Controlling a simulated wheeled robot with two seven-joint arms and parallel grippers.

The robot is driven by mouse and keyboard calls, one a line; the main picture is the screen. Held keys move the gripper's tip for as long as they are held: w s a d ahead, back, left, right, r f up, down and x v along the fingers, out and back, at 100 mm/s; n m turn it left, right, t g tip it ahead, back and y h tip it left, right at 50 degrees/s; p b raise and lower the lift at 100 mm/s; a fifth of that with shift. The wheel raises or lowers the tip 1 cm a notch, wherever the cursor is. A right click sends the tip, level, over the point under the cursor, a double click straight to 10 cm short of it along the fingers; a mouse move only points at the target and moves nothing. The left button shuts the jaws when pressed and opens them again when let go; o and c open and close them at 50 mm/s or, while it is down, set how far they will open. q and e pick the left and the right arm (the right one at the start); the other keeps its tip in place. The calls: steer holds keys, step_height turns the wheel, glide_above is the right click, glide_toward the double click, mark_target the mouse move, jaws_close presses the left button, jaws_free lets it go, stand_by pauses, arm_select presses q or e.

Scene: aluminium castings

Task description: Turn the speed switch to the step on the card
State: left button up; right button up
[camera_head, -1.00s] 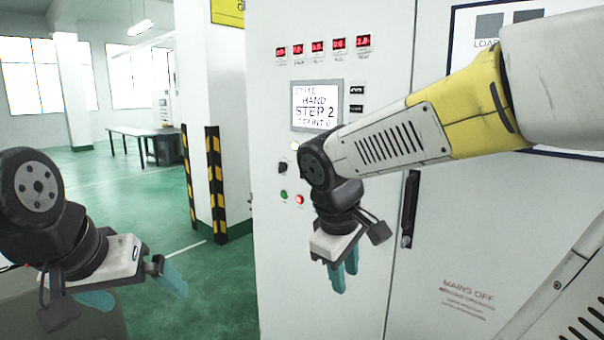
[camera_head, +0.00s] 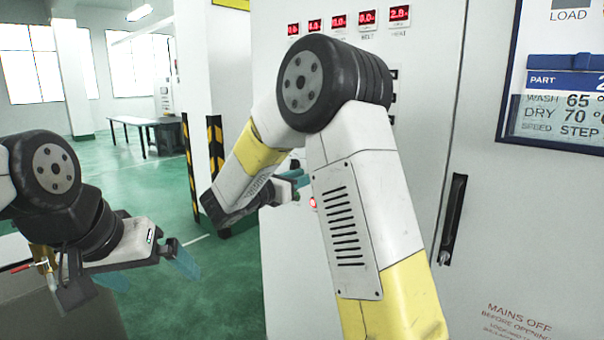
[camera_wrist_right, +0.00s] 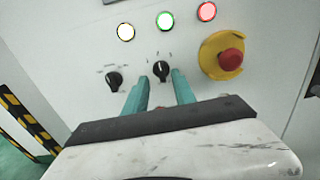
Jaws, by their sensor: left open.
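In the right wrist view, two black rotary knobs sit on the pale panel, a left knob (camera_wrist_right: 114,80) and a right knob (camera_wrist_right: 161,70). Their labels are too small to read. My right gripper (camera_wrist_right: 158,92) is open, its teal fingertips apart just below the right knob; I cannot tell whether they touch it. In the head view it is at the panel (camera_head: 292,180), partly behind my arm. The card (camera_head: 568,105) reads wash 65, dry 70 and speed step; the step number is cut off. My left gripper (camera_head: 150,270) is open and empty, away from the panel.
Above the knobs are white (camera_wrist_right: 125,32), green (camera_wrist_right: 165,21) and red (camera_wrist_right: 206,12) buttons. A red emergency stop (camera_wrist_right: 231,60) on yellow is right of my fingers. The cabinet has a black door handle (camera_head: 453,220). Striped posts (camera_head: 215,160) stand left.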

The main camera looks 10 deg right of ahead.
steer(key=shift+x, duration=2.2)
steer(key=shift+s, duration=0.1)
jaws_close()
